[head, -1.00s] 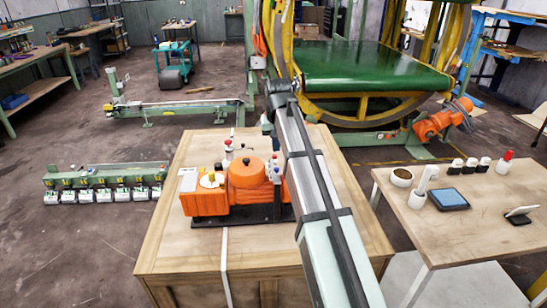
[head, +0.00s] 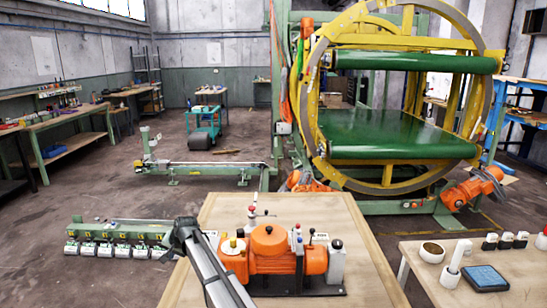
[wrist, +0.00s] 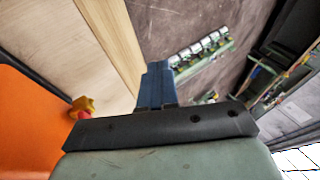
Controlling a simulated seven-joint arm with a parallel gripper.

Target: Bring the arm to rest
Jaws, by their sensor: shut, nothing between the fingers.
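My arm (head: 215,270) reaches up from the bottom of the head view, left of the orange machine, and ends there in a dark joint over the left edge of the wooden bench. My gripper (wrist: 155,85) shows in the wrist view with its blue fingers together and nothing between them. I cannot make the fingers out in the head view. The orange machine (head: 275,262) stands on a black base on the wooden bench (head: 310,208). In the wrist view, an orange surface (wrist: 25,125) fills the lower left, beside a small yellow and red part (wrist: 83,106).
A row of small green and white units (head: 110,245) lies on the floor at left. A side table (head: 520,290) at right holds cups, bottles and a blue-topped box (head: 486,278). The large yellow ring frame (head: 350,20) with green belts stands behind the bench.

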